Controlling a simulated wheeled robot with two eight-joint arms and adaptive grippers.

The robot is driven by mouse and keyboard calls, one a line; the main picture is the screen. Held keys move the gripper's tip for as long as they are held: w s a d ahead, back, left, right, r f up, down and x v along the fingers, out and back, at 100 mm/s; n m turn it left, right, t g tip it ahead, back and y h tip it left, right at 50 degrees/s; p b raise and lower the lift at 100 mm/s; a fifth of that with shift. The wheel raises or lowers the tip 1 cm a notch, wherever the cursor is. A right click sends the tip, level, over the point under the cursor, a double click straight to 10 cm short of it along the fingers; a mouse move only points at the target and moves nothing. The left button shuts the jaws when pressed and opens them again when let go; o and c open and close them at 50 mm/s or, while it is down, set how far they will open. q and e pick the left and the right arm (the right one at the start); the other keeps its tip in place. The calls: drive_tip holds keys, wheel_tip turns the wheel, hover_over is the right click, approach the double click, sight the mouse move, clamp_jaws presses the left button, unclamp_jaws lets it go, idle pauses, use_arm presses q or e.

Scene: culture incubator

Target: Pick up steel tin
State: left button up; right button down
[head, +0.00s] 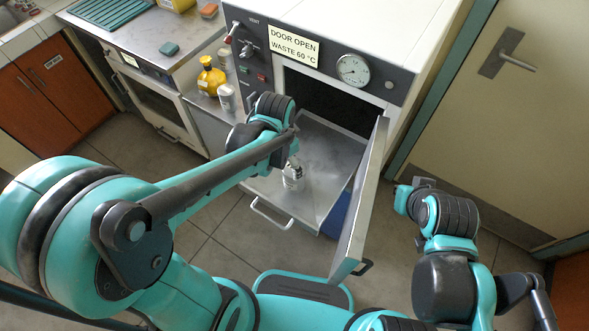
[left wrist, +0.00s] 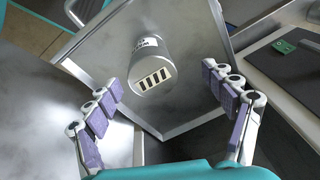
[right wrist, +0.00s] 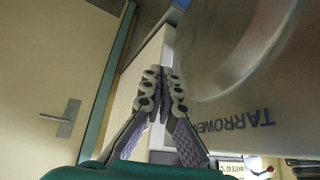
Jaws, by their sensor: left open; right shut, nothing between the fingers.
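A steel tin (head: 293,174), a small silvery cylinder, stands on the metal shelf (head: 320,195) in front of the incubator's open chamber. In the left wrist view the tin (left wrist: 150,58) shows a label with black lettering and a white patch with dark bars. My left gripper (left wrist: 165,85) is open, its fingers spread to either side of the view with the tin between and beyond the tips; I see no contact. In the head view my left arm hides most of this gripper. My right gripper (right wrist: 161,88) is shut and empty, away from the tin.
The incubator's open door (head: 362,205) stands right of the shelf. A yellow bottle (head: 210,78) and cans (head: 226,97) stand on a ledge to the left. A beige room door (head: 500,110) is at the right. A panel with blue lettering (right wrist: 235,120) is close to my right gripper.

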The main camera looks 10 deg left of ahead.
sight(290, 185)
use_arm(q)
drive_tip(key=d+f+m+g+p, duration=0.1)
drive_tip(key=w+d+f+m+p, duration=0.1)
drive_tip(key=shift+w+d+f+m+g, duration=0.15)
drive_tip(key=shift+w+d+m+g, duration=0.1)
drive_tip(key=shift+m+g, duration=0.15)
drive_tip(key=f, duration=0.2)
drive_tip(key=f+b, duration=0.1)
drive_tip(key=f, duration=0.2)
drive_tip(key=f+b, duration=0.1)
drive_tip(key=f, duration=0.1)
drive_tip(key=shift+s+a+f, duration=0.15)
drive_tip(key=shift+s+a, duration=0.05)
drive_tip(key=shift+s, duration=0.1)
drive_tip(key=shift+f+b, duration=0.35)
drive_tip(key=shift+f, duration=0.1)
use_arm(e)
drive_tip(key=shift+r, duration=0.25)
use_arm(q)
drive_tip(key=c, duration=1.5)
